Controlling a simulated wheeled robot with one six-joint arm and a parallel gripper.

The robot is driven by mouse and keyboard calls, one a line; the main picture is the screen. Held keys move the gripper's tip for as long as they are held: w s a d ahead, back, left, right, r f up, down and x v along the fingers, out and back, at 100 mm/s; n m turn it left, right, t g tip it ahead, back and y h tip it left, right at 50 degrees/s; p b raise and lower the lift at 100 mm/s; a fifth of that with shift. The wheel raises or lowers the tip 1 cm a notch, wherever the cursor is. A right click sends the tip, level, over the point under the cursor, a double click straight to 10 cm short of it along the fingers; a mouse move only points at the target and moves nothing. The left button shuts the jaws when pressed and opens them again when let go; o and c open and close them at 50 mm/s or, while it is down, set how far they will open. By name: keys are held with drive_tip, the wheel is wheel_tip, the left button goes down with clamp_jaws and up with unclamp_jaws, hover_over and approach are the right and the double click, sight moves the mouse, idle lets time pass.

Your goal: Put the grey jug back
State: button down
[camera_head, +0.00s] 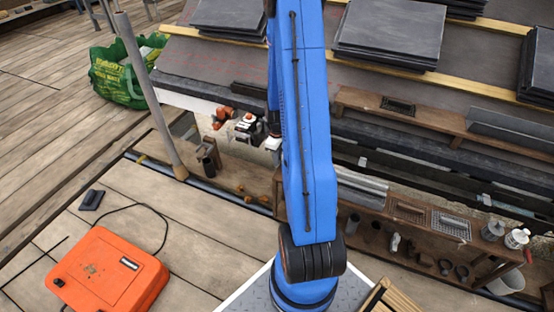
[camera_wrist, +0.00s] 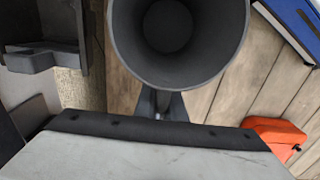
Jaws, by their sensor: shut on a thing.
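The grey jug (camera_wrist: 122,35) shows from above in the wrist view, with its round open mouth toward the camera and a dark inside. My gripper (camera_wrist: 160,103) is at the jug's near side, its fingers close together and shut on it. The exact grip, perhaps on a handle, is mostly hidden under the rim. In the head view my blue arm covers the middle of the picture, and I cannot make out the gripper or the held jug there.
A wooden tray (camera_head: 415,246) with tubes, cups and mesh stands at the lower right. Slate stacks (camera_head: 390,30) lie on the roof. An orange case (camera_head: 108,275) is on the planks at the lower left, and a green bag (camera_head: 120,78) stands upper left. A slanted pole (camera_head: 150,90) rises left.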

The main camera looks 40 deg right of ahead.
drive_tip(key=shift+f, duration=0.15)
drive_tip(key=c, duration=1.8)
unclamp_jaws()
wheel_tip(320, 180, up, 12)
drive_tip(key=shift+r, duration=0.15)
drive_tip(key=s+a+r+m+t, duration=0.1)
drive_tip(key=s+a+r, duration=0.1)
drive_tip(key=a+r, duration=0.7)
drive_tip(key=s+a+r+m+t, duration=0.1)
drive_tip(key=s+a+r, duration=0.2)
drive_tip(key=a+r, duration=0.55)
drive_tip(key=s+a+r+t, duration=0.1)
drive_tip(key=s+a+r, duration=0.2)
drive_tip(key=s+a, duration=0.1)
drive_tip(key=s+a+r+m+t, duration=0.1)
drive_tip(key=s+a+r, duration=0.2)
drive_tip(key=s, duration=0.3)
drive_tip(key=s+a+r+m, duration=0.1)
drive_tip(key=s+a+r, duration=0.2)
drive_tip(key=s+a, duration=0.2)
drive_tip(key=shift+s+t, duration=0.3)
drive_tip(key=shift+t, duration=0.1)
